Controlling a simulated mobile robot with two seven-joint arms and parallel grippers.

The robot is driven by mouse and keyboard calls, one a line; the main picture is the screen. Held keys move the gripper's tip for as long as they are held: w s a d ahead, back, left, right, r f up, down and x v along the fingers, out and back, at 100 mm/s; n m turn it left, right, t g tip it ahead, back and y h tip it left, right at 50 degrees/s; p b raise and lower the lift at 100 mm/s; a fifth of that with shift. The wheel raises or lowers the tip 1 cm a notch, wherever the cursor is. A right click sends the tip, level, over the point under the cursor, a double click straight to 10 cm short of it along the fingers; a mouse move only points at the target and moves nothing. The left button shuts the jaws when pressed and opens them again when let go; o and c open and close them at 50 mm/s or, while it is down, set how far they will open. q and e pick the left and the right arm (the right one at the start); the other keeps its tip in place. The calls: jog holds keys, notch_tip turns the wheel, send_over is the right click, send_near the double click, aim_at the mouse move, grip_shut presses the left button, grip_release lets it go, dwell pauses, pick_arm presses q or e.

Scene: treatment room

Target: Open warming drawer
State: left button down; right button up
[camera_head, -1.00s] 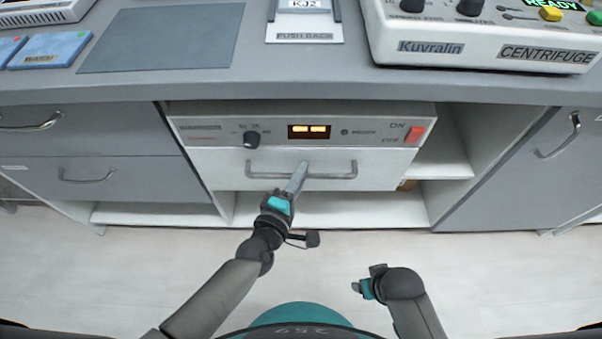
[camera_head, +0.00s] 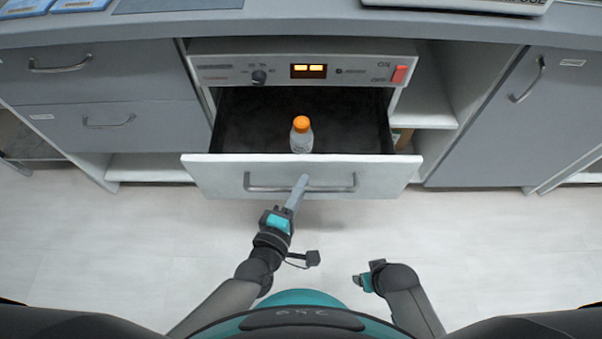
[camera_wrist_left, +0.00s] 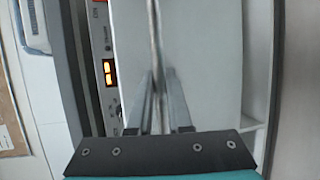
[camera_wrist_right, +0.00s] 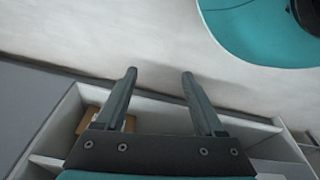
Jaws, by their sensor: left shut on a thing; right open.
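The warming drawer (camera_head: 215,175) stands pulled out from the cabinet below its control panel (camera_head: 210,75). Its dark inside shows, with a clear bottle with an orange cap (camera_head: 301,138) upright in it. My left gripper (camera_head: 302,182) is shut on the drawer's bar handle (camera_head: 342,188), near its middle. In the left wrist view the fingers (camera_wrist_left: 159,100) close around the handle bar (camera_wrist_left: 154,45). My right gripper (camera_head: 358,282) is low over the floor, apart from the drawer. In the right wrist view its fingers (camera_wrist_right: 160,85) are open with nothing between them.
The counter (camera_head: 300,22) runs above the drawer. Grey drawers (camera_head: 100,90) are at the left, a grey cabinet door (camera_head: 490,130) at the right. An open shelf (camera_head: 430,110) is beside the warming unit. The floor (camera_head: 480,250) in front is clear.

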pick_arm(q)
jog(key=shift+s+p, duration=0.3)
jog(key=shift+s, duration=2.4)
pick_arm(e)
jog(key=shift+s+d+f, duration=0.3)
jog(key=shift+s+f, duration=0.25)
jog(key=shift+f, duration=0.2)
pick_arm(q)
jog(key=c, duration=0.8)
grip_release()
jog(key=shift+c, duration=0.2)
jog(key=shift+s, duration=0.1)
pick_arm(e)
jog(key=shift+s, duration=0.1)
